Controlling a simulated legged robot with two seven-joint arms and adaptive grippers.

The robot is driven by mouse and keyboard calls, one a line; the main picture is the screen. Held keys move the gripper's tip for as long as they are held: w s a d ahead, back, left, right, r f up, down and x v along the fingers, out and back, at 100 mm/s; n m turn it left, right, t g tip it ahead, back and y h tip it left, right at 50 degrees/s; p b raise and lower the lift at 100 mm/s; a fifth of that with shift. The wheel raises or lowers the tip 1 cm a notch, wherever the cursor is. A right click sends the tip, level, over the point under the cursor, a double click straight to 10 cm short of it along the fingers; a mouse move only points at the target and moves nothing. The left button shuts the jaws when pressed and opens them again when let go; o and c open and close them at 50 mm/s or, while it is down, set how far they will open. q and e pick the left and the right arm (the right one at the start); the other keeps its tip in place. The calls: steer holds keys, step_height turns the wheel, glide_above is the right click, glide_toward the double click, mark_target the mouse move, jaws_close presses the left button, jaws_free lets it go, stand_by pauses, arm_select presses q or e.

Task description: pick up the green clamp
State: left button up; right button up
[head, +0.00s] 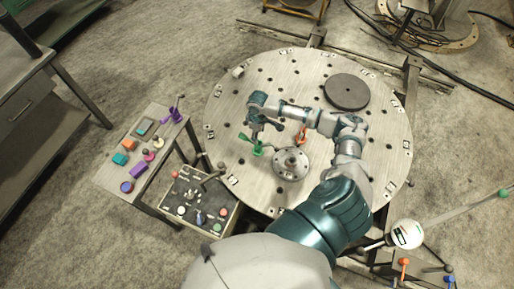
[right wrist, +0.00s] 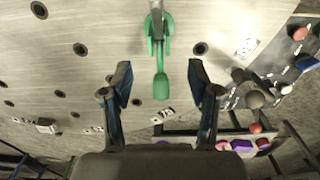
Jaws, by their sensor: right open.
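The green clamp (head: 257,148) stands on the round perforated table (head: 235,100), left of a metal flange. In the right wrist view the green clamp (right wrist: 161,80) shows ahead of the fingers, its rounded handle end pointing down between them. My right gripper (head: 262,131) is above and close to the clamp in the head view. In the right wrist view its fingers (right wrist: 163,85) are spread wide, with the clamp's lower end between them and no finger touching it. The exact height gap cannot be told. My left gripper is not in view.
A metal flange (head: 291,163) and an orange clamp (head: 301,135) stand near the green clamp. A dark disc (head: 347,92) lies at the back right. A control box (head: 196,201) and a side table (head: 112,181) with small coloured parts are at the left.

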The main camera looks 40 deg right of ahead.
mark_target(259, 142)
steer(key=f, duration=0.1)
steer(key=d+f, duration=0.1)
steer(key=f, duration=0.2)
steer(key=shift+d+f, duration=0.15)
steer(key=shift+d, duration=0.1)
steer(key=f, duration=0.1)
steer(key=a+f, duration=0.1)
steer(key=f, duration=0.1)
steer(key=shift+a+f, duration=0.15)
steer(key=shift+f, duration=0.1)
steer(key=shift+a+f, duration=0.15)
steer(key=shift+f, duration=0.05)
steer(key=shift+a, duration=0.1)
steer(key=shift+c, duration=0.5)
steer(key=shift+d, duration=0.3)
steer(key=c, duration=0.8)
steer(key=shift+d+f, duration=0.1)
jaws_close()
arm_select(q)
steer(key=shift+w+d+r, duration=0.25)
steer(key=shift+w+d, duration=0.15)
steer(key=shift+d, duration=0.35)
